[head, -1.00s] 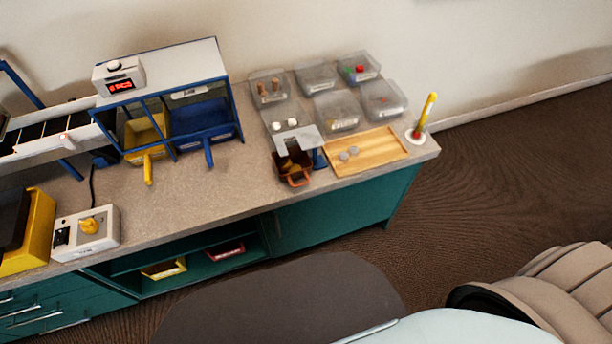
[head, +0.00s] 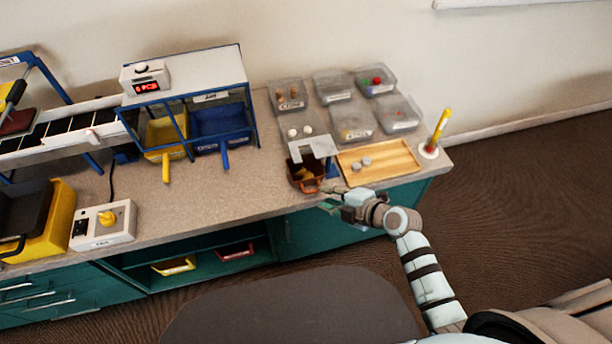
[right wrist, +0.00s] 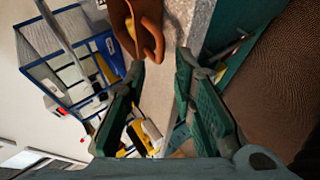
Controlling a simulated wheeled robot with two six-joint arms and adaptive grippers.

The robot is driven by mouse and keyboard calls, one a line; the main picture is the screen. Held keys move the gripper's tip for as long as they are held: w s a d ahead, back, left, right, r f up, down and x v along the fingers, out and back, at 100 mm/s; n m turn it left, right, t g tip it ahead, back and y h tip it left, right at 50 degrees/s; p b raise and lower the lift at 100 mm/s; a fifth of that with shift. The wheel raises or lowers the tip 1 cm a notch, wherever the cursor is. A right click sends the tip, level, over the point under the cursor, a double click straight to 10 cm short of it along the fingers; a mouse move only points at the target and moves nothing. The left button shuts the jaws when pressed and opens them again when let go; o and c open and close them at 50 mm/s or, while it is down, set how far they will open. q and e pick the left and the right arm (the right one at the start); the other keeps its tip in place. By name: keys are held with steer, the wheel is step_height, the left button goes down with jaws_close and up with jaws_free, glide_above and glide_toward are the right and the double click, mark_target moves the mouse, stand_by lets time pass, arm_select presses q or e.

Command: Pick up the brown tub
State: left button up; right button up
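The brown tub (head: 306,176) stands at the front edge of the counter, below a small grey-white stand (head: 313,147), with its orange-brown handle toward the front. Something yellowish shows inside it. My right gripper (head: 332,198) is just right of the tub's handle, at the counter's front edge. In the right wrist view the tub (right wrist: 148,18) and its handle show at the top, beyond the fingers of the right gripper (right wrist: 160,70). The fingers are apart with nothing between them. My left gripper is not in view.
A wooden tray (head: 395,160) with grey discs lies right of the tub. Several clear bins (head: 352,122) stand behind. A blue-framed rack with a yellow bin (head: 166,138) and a blue bin (head: 221,130) stands left. The counter (head: 225,195) left of the tub is clear.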

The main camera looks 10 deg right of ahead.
mark_target(315, 190)
steer(key=x, duration=0.5)
steer(key=shift+w+f+b, duration=0.15)
steer(key=shift+w+b, duration=0.25)
steer(key=shift+w, duration=0.1)
steer(key=shift+d, duration=0.1)
jaws_close()
